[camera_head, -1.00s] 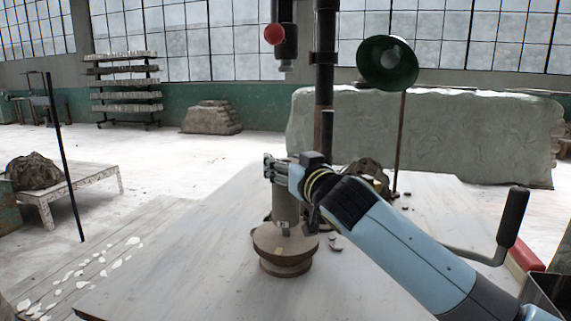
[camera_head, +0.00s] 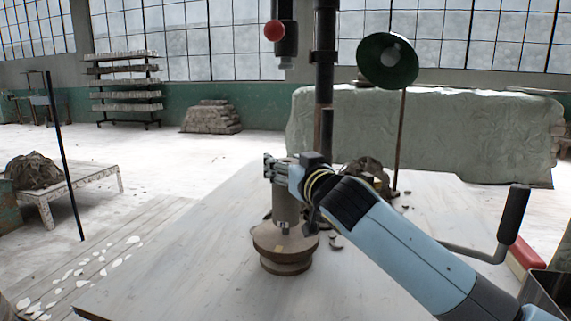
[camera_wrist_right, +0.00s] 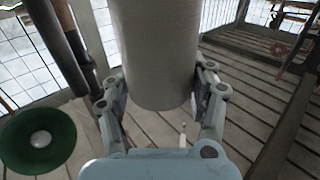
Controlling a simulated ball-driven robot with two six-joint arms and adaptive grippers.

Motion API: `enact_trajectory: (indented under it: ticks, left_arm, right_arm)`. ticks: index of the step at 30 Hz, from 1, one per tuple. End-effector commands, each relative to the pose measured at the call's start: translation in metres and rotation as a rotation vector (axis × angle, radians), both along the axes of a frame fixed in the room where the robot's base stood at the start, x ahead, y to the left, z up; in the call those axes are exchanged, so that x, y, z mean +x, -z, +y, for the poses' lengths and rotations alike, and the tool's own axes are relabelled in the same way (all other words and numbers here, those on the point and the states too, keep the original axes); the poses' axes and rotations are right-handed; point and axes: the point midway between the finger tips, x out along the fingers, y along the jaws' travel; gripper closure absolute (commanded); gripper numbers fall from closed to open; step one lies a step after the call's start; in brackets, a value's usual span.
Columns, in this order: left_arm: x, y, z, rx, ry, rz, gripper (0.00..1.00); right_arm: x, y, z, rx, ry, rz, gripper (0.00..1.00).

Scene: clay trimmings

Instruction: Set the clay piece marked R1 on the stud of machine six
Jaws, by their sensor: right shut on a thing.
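A grey clay cylinder (camera_head: 285,207) is upright over a round brown wheel head (camera_head: 268,240) on the table. Its lower end is right above a small stud (camera_head: 285,230) at the wheel's middle; I cannot tell whether they touch. My right gripper (camera_head: 280,168) is shut on the clay near its top. In the right wrist view the clay (camera_wrist_right: 158,50) fills the space between the fingers (camera_wrist_right: 160,100). No R1 mark or machine number is readable. My left gripper is not in view.
The pale table (camera_head: 190,270) is open left of the wheel. A dark post (camera_head: 324,90) and a green lamp (camera_head: 387,63) stand behind. A red-knobbed spindle (camera_head: 284,40) hangs above. Small dark scraps (camera_head: 335,242) lie right of the wheel. A crank handle (camera_head: 512,215) is at right.

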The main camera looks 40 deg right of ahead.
Motion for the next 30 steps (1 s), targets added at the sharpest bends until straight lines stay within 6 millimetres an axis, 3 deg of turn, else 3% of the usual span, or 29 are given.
enact_trajectory:
  ticks: [30]
  left_arm:
    - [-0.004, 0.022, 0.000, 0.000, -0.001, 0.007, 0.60]
  right_arm:
    - [0.000, 0.023, 0.000, -0.001, -0.001, -0.004, 1.00]
